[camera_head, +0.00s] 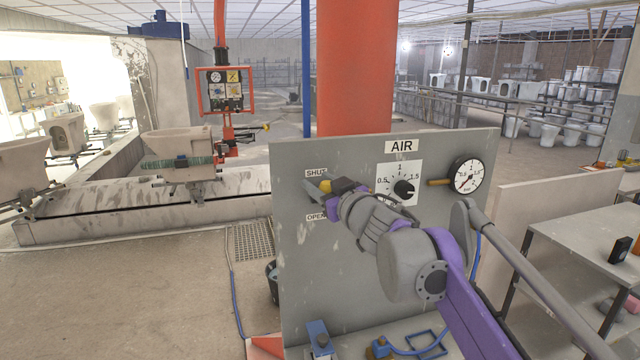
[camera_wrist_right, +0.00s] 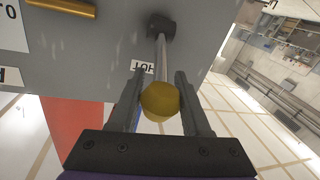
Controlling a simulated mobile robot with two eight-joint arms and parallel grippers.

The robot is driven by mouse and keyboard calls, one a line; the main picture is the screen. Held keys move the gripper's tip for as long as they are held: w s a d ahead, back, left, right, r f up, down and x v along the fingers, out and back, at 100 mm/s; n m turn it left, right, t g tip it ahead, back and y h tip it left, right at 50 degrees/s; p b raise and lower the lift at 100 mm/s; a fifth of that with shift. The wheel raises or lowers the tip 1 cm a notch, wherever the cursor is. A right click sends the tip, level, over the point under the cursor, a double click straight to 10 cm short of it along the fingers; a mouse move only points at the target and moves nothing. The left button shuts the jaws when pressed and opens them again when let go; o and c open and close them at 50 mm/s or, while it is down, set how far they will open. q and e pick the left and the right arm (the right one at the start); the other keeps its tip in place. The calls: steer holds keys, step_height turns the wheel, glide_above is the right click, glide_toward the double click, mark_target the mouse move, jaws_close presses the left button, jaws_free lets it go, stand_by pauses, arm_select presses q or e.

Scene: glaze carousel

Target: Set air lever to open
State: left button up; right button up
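The grey panel (camera_head: 300,270) carries an AIR sign, with a SHUT label (camera_head: 316,173) above an OPEN label (camera_head: 316,217) at its left edge. The air lever's yellow knob (camera_head: 326,187) shows just below the SHUT label, partly hidden by my right gripper (camera_head: 318,188). In the right wrist view, the lever is a metal rod from a dark hub (camera_wrist_right: 161,26) ending in the yellow knob (camera_wrist_right: 160,101). The fingers of my right gripper (camera_wrist_right: 160,85) stand on both sides of rod and knob; whether they press on it cannot be told. My left gripper is not in view.
Beside the lever are a black dial knob (camera_head: 404,189) and a round gauge (camera_head: 468,176) with a brass pipe. A blue device (camera_head: 318,338) sits at the panel's foot. A grey table (camera_head: 590,240) stands at the right. A red column (camera_head: 353,70) rises behind.

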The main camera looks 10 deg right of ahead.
jaws_close()
stand_by(1.0)
